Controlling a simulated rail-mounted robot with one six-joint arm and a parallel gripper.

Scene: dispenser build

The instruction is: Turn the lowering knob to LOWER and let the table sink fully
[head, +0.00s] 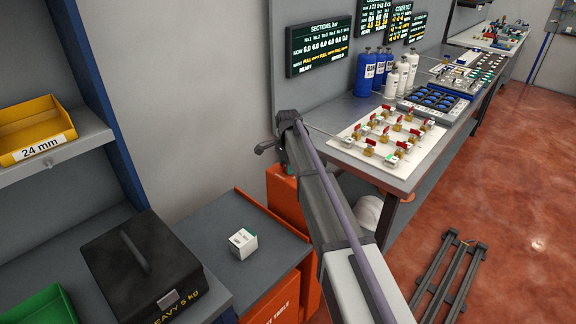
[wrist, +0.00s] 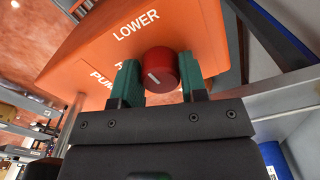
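The red lowering knob (wrist: 162,70) sits on an orange panel (wrist: 105,55) in the wrist view. Its white mark points down and left, away from the word LOWER, printed above the knob. My gripper (wrist: 160,84) has one green finger on each side of the knob, with a visible gap at least on the left. The lift table (head: 205,222) has a grey top and orange sides in the head view. A small white box (head: 242,243) stands on it. My arm hides part of the orange control housing (head: 281,187), and the knob is not visible there.
A black heavy case (head: 140,265) stands left of the table, below a shelf with a yellow bin (head: 35,130). A workbench (head: 402,180) with valves and bottles is on the right. A dark metal frame (head: 450,280) lies on the floor.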

